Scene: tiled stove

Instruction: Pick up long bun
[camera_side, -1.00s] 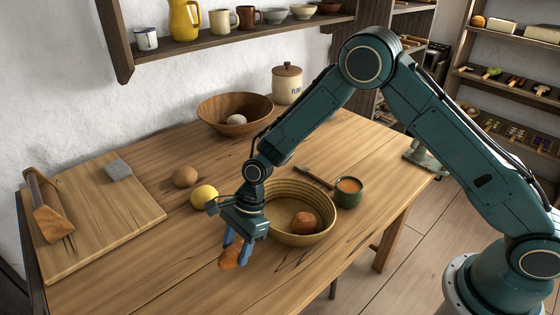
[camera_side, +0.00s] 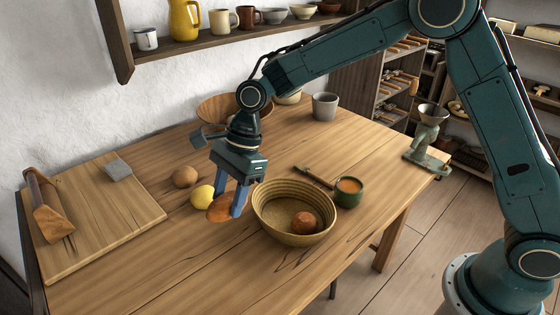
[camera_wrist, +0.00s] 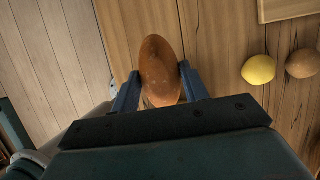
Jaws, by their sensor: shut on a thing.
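The long bun (camera_side: 222,208) is brown and oval. My gripper (camera_side: 229,203) is shut on it and appears to hold it above the table, left of the woven basket. In the wrist view the long bun (camera_wrist: 160,70) sits between the two blue fingers of my gripper (camera_wrist: 160,88), its long side pointing away from the palm. Part of the bun is hidden behind a finger in the side view.
A woven basket (camera_side: 266,222) holding a round brown bun (camera_side: 304,222) is just right of my gripper. A yellow lemon-like thing (camera_side: 203,196) and a brown round thing (camera_side: 185,176) lie left. A cutting board (camera_side: 110,225) is further left. The front table is clear.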

